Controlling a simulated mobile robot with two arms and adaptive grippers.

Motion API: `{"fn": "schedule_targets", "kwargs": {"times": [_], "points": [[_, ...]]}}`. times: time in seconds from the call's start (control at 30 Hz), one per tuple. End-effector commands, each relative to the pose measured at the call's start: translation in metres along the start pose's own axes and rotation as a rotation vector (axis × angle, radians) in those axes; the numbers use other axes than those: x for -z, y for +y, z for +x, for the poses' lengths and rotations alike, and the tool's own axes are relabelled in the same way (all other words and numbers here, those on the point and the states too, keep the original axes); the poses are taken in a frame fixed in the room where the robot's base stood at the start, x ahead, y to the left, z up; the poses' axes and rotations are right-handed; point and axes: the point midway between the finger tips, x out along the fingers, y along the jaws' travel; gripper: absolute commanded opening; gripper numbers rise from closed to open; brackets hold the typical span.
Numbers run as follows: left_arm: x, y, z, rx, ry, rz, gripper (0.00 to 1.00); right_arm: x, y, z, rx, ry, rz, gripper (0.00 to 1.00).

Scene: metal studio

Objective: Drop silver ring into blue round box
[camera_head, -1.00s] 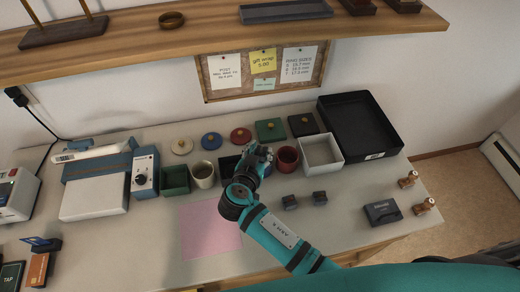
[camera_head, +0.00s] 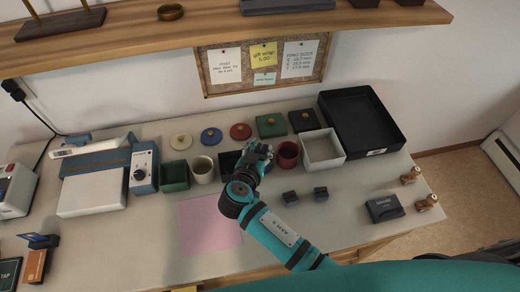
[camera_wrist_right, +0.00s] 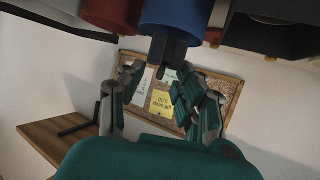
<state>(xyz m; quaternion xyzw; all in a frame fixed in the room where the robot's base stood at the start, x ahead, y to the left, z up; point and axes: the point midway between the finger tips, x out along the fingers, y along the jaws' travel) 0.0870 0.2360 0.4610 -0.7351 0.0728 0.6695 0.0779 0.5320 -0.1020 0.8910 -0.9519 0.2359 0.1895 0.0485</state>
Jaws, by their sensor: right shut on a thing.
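The blue round box shows in the right wrist view (camera_wrist_right: 178,18), upside down at the top, close to my fingertips. In the head view my right gripper mostly hides it, among the small boxes in mid-table. My right gripper (camera_head: 258,156) comes from the lower right and hangs over the row of boxes. In the right wrist view its fingertips (camera_wrist_right: 168,51) are together near the blue box's wall. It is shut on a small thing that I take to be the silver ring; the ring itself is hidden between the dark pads. My left gripper is in neither view.
A red round box (camera_head: 287,155) stands right of the gripper, beside a white square box (camera_head: 336,163). A cream cup (camera_head: 203,170) and green box (camera_head: 174,177) stand left. The blue lid (camera_head: 211,136) lies behind. A wooden shelf (camera_head: 120,45) runs above.

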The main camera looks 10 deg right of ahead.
Motion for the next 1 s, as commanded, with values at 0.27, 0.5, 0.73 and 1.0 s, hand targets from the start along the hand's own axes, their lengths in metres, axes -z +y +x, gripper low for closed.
{"fn": "schedule_targets", "kwargs": {"times": [0.27,0.5,0.73,1.0], "points": [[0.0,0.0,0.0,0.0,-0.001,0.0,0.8,0.0,0.0,0.0,0.0,0.0,0.0,0.61],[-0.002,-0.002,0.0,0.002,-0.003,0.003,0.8,0.0,0.0,-0.001,0.0,-0.001,0.0,0.61],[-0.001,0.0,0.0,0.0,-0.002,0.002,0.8,-0.002,-0.001,-0.03,0.003,-0.004,0.003,0.61],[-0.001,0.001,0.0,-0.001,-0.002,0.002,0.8,-0.001,-0.001,-0.087,0.002,-0.003,0.002,0.61]]}}
